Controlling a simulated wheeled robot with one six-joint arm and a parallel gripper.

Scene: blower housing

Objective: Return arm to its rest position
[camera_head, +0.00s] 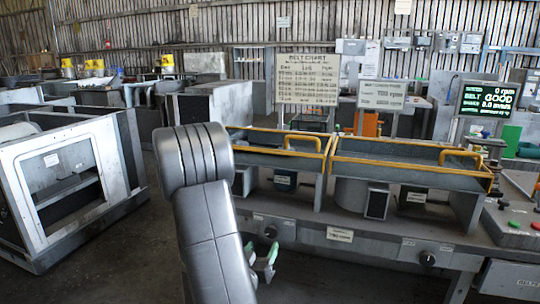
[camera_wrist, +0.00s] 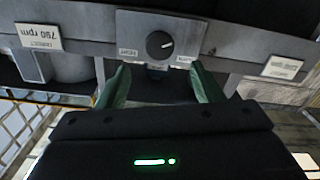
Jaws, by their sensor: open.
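My gripper (camera_head: 262,262) is in front of the grey bench's front panel, partly behind my own arm in the head view. In the wrist view my gripper (camera_wrist: 161,84) shows two green fingers spread apart with nothing between them. A round black knob (camera_wrist: 160,44) on a grey plate lies just beyond the fingertips, apart from them. A dark knob (camera_head: 270,231) shows on the bench front just above the gripper in the head view. My arm stands upright at the middle of the head view and hides part of the bench.
The bench (camera_head: 340,237) carries two trays with yellow rails (camera_head: 410,166). A second knob (camera_head: 427,258) is at its right. A screen (camera_head: 487,100) reads 0 rpm, BELT GOOD. A large metal housing (camera_head: 70,185) stands at left. Floor between housing and arm is clear.

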